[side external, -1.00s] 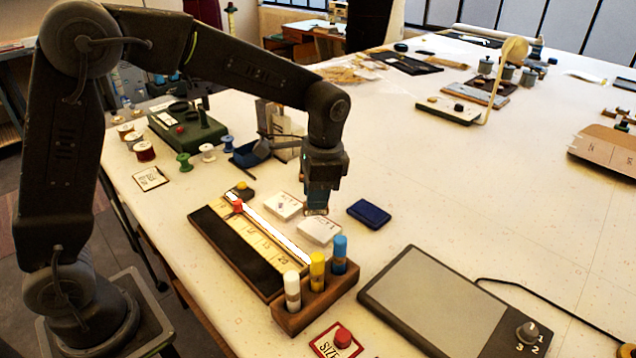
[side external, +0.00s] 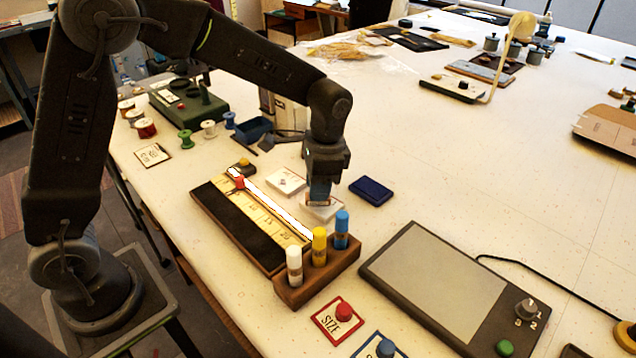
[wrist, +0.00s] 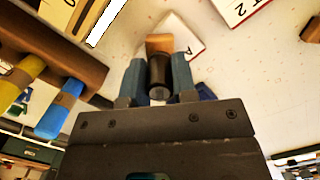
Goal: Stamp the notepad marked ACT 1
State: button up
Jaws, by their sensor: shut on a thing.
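My gripper (side external: 320,192) is shut on a stamp with a dark round handle (wrist: 159,70) and a wooden block (wrist: 160,43). It is over a white notepad (side external: 326,213), which it partly covers. In the wrist view this notepad (wrist: 183,42) shows only the letter A, with the rest hidden behind the stamp. I cannot tell whether the stamp touches the paper. A second notepad (side external: 286,181) lies behind and left; in the wrist view its visible marking (wrist: 239,9) ends in T 2. A blue ink pad (side external: 371,190) lies to the right of the gripper.
A wooden holder (side external: 318,278) with white, yellow and blue sticks stands close in front of the notepad. A ruler board (side external: 250,220) lies to the left. A grey tablet (side external: 440,285) lies at front right.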

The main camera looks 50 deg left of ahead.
jog(key=shift+f, duration=0.6)
dwell(1.5)
jog(key=shift+r, duration=3.6)
